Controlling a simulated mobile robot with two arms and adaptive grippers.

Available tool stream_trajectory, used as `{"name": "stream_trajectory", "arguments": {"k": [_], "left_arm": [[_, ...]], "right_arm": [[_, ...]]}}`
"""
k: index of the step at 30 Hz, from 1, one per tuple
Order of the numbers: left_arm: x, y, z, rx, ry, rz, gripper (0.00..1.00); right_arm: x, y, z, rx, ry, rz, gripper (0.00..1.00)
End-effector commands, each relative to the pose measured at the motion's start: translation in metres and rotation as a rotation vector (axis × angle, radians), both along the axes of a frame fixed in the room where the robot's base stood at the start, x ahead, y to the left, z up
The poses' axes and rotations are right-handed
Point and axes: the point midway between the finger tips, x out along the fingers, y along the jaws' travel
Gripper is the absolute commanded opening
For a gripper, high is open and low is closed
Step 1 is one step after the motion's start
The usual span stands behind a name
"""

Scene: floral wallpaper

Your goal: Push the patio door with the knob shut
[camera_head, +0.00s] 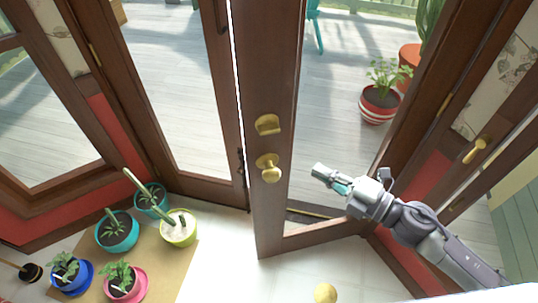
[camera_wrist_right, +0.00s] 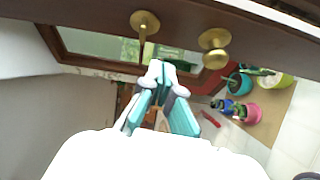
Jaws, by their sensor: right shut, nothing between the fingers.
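The patio door (camera_head: 270,60) is a brown wood-framed glass door standing ajar, its free edge swung inward over the pale floor. Its round gold knob (camera_head: 268,168) sits on that edge stile, below a gold latch fitting (camera_head: 267,125). My right gripper (camera_head: 322,175) is shut and empty, in front of the door's glass, to the right of the knob and apart from it. In the right wrist view the closed fingertips (camera_wrist_right: 157,72) point toward the door's stile, with the knob (camera_wrist_right: 214,39) and latch fitting (camera_wrist_right: 145,22) beyond. My left gripper is not in view.
A closed-looking glass door leaf (camera_head: 180,90) stands left of the patio door. Several potted plants, including a yellow-green pot (camera_head: 179,232), sit on a tan mat (camera_head: 165,280) at lower left. A striped pot (camera_head: 378,106) shows through the glass. A gold ball (camera_head: 325,293) is at the bottom.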

Motion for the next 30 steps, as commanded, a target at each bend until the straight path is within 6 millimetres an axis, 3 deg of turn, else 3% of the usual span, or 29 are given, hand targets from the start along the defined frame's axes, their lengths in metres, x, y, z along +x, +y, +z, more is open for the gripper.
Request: {"name": "stream_trajectory", "arguments": {"k": [1, 3, 8, 14, 22, 30], "left_arm": [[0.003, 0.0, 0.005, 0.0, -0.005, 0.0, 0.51], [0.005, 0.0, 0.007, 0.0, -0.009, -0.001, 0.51], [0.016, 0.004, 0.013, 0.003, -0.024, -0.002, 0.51], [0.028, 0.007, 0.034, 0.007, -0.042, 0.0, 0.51], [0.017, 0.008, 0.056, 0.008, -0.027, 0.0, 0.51], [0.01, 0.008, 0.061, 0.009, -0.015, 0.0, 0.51]], "right_arm": [[-0.01, 0.009, 0.018, -0.019, -0.039, 0.045, 0.0], [-0.018, 0.017, 0.03, -0.033, -0.071, 0.081, 0.0], [-0.017, 0.027, 0.038, -0.038, -0.09, 0.1, 0.0], [0.005, 0.056, 0.042, -0.034, -0.091, 0.096, 0.0], [0.037, 0.103, 0.04, -0.035, -0.088, 0.097, 0.0], [0.071, 0.107, 0.036, -0.038, -0.087, 0.095, 0.0]]}}
